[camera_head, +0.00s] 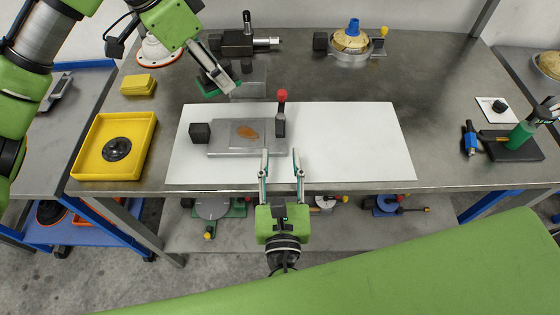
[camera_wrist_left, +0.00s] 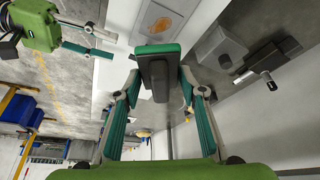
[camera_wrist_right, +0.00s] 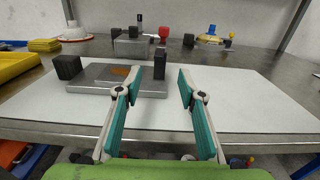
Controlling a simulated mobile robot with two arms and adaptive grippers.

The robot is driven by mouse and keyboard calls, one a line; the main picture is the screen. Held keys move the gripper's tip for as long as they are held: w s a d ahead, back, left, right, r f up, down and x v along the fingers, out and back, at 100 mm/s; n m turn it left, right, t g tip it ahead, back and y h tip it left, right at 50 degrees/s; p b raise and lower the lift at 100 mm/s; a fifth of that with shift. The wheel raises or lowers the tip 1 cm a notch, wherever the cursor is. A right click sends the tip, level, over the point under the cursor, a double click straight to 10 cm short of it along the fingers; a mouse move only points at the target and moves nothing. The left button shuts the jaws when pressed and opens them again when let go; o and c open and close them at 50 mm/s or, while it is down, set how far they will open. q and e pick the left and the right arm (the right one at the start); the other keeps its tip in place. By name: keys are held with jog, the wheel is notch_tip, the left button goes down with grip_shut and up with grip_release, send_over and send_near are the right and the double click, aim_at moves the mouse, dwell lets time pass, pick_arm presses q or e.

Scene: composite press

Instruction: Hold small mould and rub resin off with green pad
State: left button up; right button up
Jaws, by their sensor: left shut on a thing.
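The mould also shows in the right wrist view (camera_wrist_right: 90,84). My left gripper (camera_head: 225,80) is shut on the green pad (camera_head: 207,89), behind the mould and apart from it. In the left wrist view the green pad (camera_wrist_left: 158,49) has a dark handle between the fingers. My right gripper (camera_head: 281,155) is open and empty at the mould's front right; contact cannot be told.
A black block (camera_head: 200,132) and a dark post with a red knob (camera_head: 281,115) stand at the mould's ends. A grey box (camera_head: 248,84) sits behind. A yellow tray (camera_head: 84,150) is at left. The white mat (camera_head: 350,145) is clear at right.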

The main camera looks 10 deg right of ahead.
aim_at(281, 118)
jog(key=x, duration=1.2)
jog(key=shift+s, duration=0.1)
grip_shut()
